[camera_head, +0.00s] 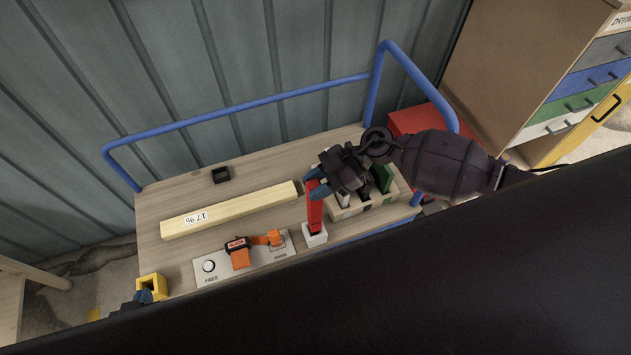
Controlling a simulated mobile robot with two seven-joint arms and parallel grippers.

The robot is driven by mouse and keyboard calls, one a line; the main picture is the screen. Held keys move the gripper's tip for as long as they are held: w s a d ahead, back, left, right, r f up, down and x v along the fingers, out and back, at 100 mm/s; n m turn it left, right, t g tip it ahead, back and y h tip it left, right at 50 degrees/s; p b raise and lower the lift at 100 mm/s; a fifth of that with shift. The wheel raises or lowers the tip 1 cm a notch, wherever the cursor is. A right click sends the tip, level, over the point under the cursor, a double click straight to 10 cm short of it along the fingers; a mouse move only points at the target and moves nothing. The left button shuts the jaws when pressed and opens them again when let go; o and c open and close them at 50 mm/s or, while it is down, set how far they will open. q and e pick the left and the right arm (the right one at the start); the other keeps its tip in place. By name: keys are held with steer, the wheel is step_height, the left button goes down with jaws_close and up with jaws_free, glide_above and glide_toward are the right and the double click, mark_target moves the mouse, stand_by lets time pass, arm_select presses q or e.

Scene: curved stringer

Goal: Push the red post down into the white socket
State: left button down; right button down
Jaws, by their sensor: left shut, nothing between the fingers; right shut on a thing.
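The red post (315,212) stands nearly upright, with its lower end at the white socket (315,239) near the table's front edge. How deep it sits in the socket cannot be told. My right gripper (314,186) comes in from the right and is shut on the top of the red post, its blue fingers around it. My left gripper (144,297) is shut and empty at the table's front left corner, beside a yellow square socket (154,284). Most of the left arm is hidden by a dark shape in front.
A pale wooden beam (230,211) lies behind a grey panel (215,273) with an orange-and-black piece (239,254). A compartment box (347,211) stands right of the post, under my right gripper. Blue rails (240,108) bound the table.

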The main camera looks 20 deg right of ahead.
step_height(320, 180, down, 7)
steer(key=b, duration=0.3)
stand_by(3.0)
steer(key=c, duration=0.7)
jaws_free()
steer(key=shift+c, duration=0.2)
steer(key=v, duration=1)
steer(key=shift+d+r+b, duration=0.25)
steer(key=shift+d+b, duration=0.1)
